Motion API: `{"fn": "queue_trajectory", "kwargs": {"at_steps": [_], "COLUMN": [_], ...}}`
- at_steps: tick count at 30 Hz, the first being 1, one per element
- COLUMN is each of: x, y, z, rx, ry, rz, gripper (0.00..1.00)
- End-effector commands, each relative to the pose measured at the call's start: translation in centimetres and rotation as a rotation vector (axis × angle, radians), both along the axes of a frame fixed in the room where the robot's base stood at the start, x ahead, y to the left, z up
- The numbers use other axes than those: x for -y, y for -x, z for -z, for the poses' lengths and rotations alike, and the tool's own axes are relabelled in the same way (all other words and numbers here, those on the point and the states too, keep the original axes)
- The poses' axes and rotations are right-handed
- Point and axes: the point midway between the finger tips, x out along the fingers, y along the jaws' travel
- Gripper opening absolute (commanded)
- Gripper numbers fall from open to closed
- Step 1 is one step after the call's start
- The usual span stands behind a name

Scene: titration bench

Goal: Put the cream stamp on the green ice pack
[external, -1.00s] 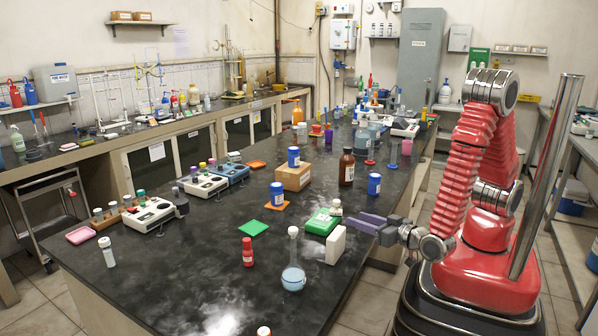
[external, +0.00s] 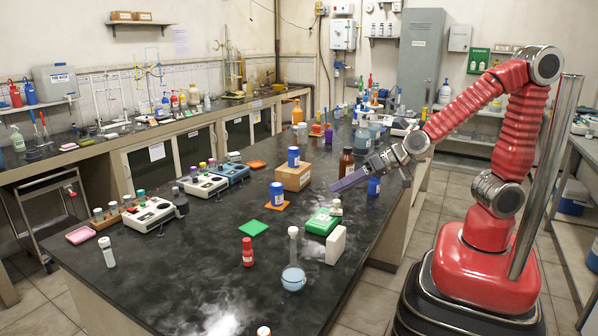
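The green ice pack (external: 322,222) appears to be the thick green block with a white label, lying on the dark bench at the centre right. A small cream object (external: 336,208), likely the cream stamp, shows at its far right corner. I cannot tell whether it stands on the block or just behind it. My gripper (external: 339,186) has purple fingers pointing left and slightly down. It is raised above the bench, above and beyond the block in the picture. The fingers overlap in this view, so their gap is unclear. I see nothing held between them.
A white slab (external: 336,245) stands just in front of the block, with a round flask (external: 293,277) beside it. A brown bottle (external: 346,163) and a blue-capped jar (external: 374,186) are near my gripper. A flat green square (external: 253,228) lies left.

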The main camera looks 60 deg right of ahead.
Motion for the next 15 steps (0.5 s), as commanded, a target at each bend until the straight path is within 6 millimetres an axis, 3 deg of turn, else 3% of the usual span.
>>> {"fn": "queue_trajectory", "kwargs": {"at_steps": [6,15], "x": [4.5,12.9], "y": [2.6,8.5], "z": [-2.7,-4.1], "rx": [-0.059,-0.193], "ry": [0.069,0.249], "rz": [-0.088,-0.126], "gripper": [0.39,0.39]}}
